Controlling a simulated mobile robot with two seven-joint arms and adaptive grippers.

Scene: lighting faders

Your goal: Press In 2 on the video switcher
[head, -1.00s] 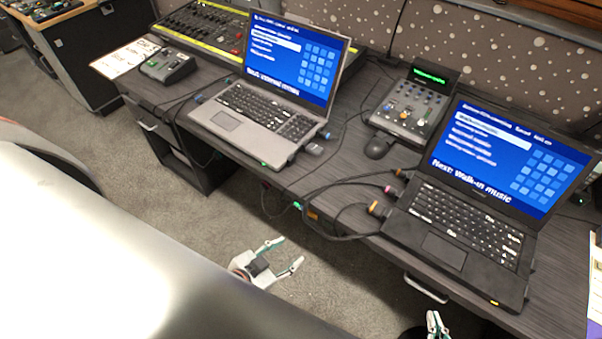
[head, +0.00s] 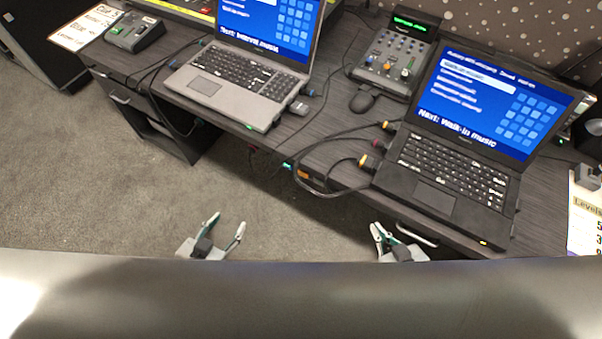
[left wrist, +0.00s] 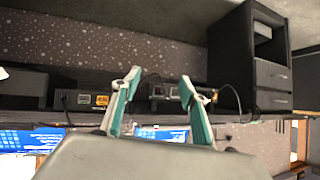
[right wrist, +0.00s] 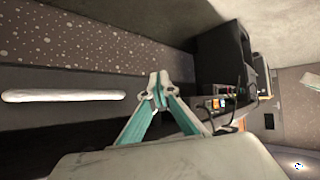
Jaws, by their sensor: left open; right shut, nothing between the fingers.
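A small dark box with buttons (head: 134,32) sits at the left part of the desk in the head view. A fader unit with a green lit display (head: 396,62) stands between the two laptops. I cannot read labels on either, so I cannot tell which is the video switcher or where In 2 is. My left gripper (head: 227,222) is open and empty over the floor, in front of the desk; its fingers are spread in the left wrist view (left wrist: 160,78). My right gripper (head: 382,228) is shut and empty near the desk's front edge; its tips meet in the right wrist view (right wrist: 158,76).
A grey laptop (head: 235,80) and a black laptop (head: 445,180) stand open on the dark desk (head: 335,100). A mouse (head: 362,101) and cables lie between them. Cards lie at the left (head: 88,28) and right (head: 583,225). Carpet (head: 120,200) in front is clear.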

